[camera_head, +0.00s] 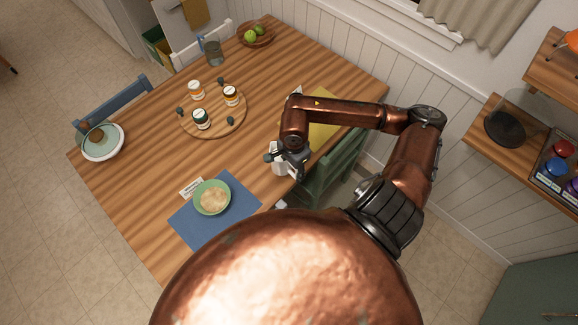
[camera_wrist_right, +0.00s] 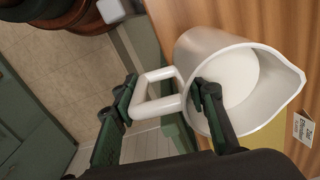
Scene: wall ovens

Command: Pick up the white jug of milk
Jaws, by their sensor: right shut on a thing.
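The white jug (camera_head: 279,163) is near the right edge of the wooden table, mostly covered by my right gripper (camera_head: 288,160) in the head view. In the right wrist view the jug (camera_wrist_right: 205,48) shows its open rim, its spout at the right and white milk inside. The fingers of my right gripper (camera_wrist_right: 165,90) stand on either side of the jug's square handle and are shut on it. I cannot tell whether the jug's base touches the table. My left gripper is not in view.
A green bowl (camera_head: 212,197) sits on a blue placemat (camera_head: 185,222) in front. A round wooden board (camera_head: 216,122) holds several jars. A green chair (camera_head: 335,165) stands close against the table's right side, beneath my right arm. A yellow placemat (camera_head: 322,132) lies behind the jug.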

